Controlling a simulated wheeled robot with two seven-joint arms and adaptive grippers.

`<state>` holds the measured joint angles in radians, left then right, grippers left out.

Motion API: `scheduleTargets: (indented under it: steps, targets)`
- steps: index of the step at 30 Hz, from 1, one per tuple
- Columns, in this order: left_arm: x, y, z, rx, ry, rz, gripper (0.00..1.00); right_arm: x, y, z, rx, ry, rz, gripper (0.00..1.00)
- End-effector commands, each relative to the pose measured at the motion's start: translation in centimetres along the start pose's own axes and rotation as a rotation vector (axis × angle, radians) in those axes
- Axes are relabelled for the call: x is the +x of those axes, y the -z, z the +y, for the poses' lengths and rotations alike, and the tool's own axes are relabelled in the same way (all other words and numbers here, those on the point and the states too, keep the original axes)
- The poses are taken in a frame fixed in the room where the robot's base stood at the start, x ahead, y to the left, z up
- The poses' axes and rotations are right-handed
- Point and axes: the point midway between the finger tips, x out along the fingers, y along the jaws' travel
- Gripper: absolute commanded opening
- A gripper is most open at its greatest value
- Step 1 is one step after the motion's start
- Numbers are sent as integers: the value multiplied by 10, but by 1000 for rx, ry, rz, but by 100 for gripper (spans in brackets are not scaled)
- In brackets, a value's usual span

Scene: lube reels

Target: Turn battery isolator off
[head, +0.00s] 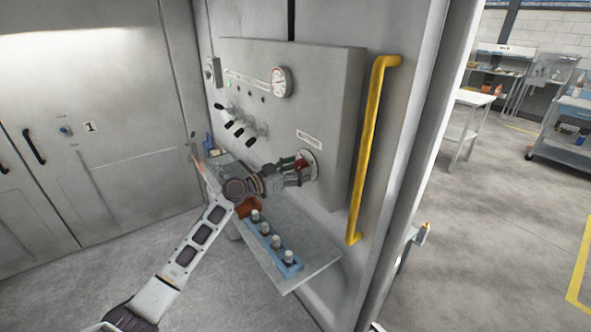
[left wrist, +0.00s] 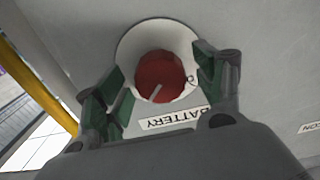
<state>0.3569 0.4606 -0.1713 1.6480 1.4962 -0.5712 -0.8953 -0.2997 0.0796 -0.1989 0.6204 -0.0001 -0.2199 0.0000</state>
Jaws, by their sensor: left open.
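The battery isolator is a red round knob (left wrist: 162,72) with a pale line on its face, set on a round white plate (left wrist: 127,48). A label reading BATTERY lies beside it and appears upside down in the left wrist view. In the head view the white plate (head: 314,160) shows on the lower right of the grey panel, with the knob mostly hidden by my gripper. My left gripper (head: 302,171) is open, its green-padded fingers on either side of the knob in the left wrist view (left wrist: 164,85). Contact with the knob cannot be told. My right gripper is not in view.
The grey panel (head: 335,95) carries a gauge (head: 282,82) and several black levers (head: 232,122). A yellow handle (head: 370,145) stands to the right. Below is a shelf (head: 308,272) with a blue holder (head: 290,268) of small bottles. Open floor lies at right.

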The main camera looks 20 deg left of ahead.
Motion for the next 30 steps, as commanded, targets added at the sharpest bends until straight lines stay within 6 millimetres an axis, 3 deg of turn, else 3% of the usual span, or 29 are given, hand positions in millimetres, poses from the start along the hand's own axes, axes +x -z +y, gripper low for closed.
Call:
scheduleTargets:
  steps: [3,14,30]
  targets:
    - [0,0,0,0,0,0,68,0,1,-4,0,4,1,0]
    - [0,0,0,0,1,0,24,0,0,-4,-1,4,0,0]
    - [0,0,-1,-85,2,1,24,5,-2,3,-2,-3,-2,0]
